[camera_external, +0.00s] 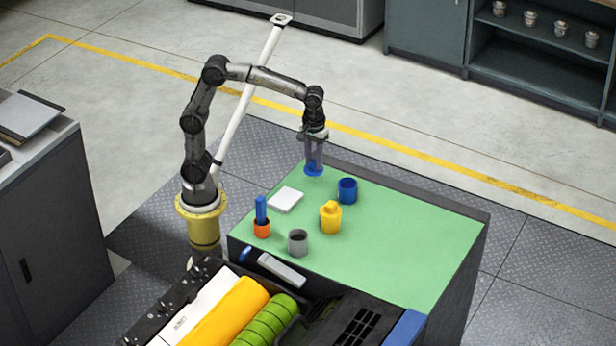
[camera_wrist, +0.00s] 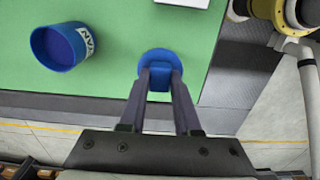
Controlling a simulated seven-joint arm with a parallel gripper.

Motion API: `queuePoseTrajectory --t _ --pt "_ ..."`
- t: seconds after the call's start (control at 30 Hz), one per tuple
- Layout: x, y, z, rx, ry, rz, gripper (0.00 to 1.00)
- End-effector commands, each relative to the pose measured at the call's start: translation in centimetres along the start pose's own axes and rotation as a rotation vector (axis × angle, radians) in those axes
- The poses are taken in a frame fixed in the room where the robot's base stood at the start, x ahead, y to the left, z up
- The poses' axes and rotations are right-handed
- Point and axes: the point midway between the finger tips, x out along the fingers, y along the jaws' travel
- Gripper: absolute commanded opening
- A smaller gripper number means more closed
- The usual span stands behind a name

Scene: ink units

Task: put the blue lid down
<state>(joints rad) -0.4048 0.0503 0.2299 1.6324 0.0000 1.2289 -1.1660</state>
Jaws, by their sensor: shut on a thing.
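The blue lid (camera_external: 314,170) is at the back left edge of the green tabletop. It is a round disc with a raised grip, seen in the wrist view (camera_wrist: 159,62). My gripper (camera_external: 314,163) points down and is shut on the lid's grip; its two fingers also show in the wrist view (camera_wrist: 160,78). The lid is at or just above the green surface; I cannot tell if it touches.
The green tabletop (camera_external: 400,240) has free room to the right. A white block (camera_external: 286,199), a yellow container with a lid (camera_external: 330,217), an open grey cup (camera_external: 298,242) and an orange cup (camera_external: 262,227) holding a blue stick stand nearby. The table edge is close behind the lid.

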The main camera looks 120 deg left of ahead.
Motion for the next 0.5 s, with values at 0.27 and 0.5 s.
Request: queuePoseTrajectory --t 0.27,0.5 --pt "3.0 0.8 -0.4 0.0 -0.001 -0.003 0.0" --pt "4.2 0.9 -0.4 0.0 0.0 0.0 0.0"
